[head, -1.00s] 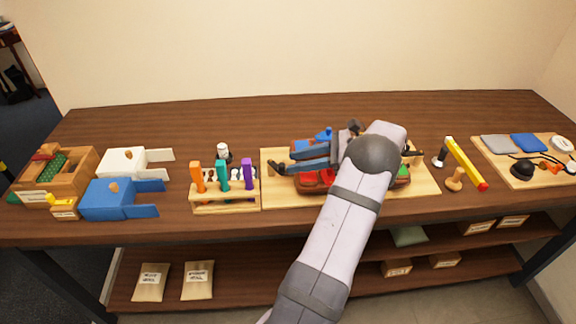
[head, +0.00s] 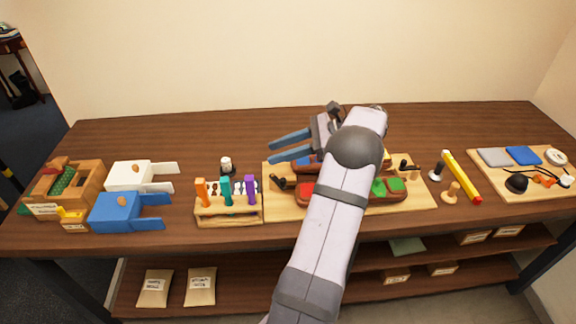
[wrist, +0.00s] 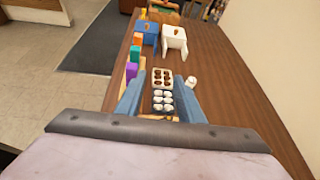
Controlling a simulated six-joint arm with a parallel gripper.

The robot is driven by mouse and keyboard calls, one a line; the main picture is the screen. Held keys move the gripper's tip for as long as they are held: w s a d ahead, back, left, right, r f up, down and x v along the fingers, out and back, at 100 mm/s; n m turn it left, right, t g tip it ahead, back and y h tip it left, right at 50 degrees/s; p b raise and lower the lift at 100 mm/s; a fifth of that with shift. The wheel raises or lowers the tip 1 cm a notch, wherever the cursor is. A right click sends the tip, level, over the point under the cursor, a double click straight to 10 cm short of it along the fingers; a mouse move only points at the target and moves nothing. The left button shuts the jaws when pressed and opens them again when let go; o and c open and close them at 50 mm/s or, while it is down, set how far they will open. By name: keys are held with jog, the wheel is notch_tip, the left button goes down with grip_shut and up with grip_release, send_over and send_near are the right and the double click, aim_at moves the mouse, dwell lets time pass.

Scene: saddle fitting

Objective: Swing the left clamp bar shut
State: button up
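The saddle fixture stands on a light wooden board (head: 275,209) at the middle of the bench, in the head view. It has a brown body with a red patch (head: 305,190) at left and green patches (head: 396,184) at right. A dark knobbed piece (head: 278,181), seemingly the left clamp bar's end, shows at its left edge. My arm hides the middle, so I cannot tell how the bar stands. My gripper (head: 270,147) is above the fixture's back left part, fingers pointing left, spread and empty. Both fingers (wrist: 159,98) show apart in the wrist view.
Blue (head: 115,212) and white (head: 128,175) boxes stand farther left. A yellow bar (head: 461,175) lies at right. The bench behind is clear.

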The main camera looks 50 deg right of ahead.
jog(key=w+a+r+n+g+p, duration=0.2)
jog(key=a+r+g+p, duration=0.15)
jog(key=a+r, duration=0.3)
jog(key=m+g+h, duration=0.3)
jog(key=m+h, duration=0.1)
jog(key=h, duration=0.2)
send_near(284, 179)
jog(key=f, duration=0.1)
jog(key=shift+p+x, duration=1.6)
jog(key=shift+x, duration=2.35)
jog(key=shift+w+a+r, duration=0.1)
jog(key=shift+a+r, duration=0.05)
jog(key=shift+c, duration=0.6)
grip_shut()
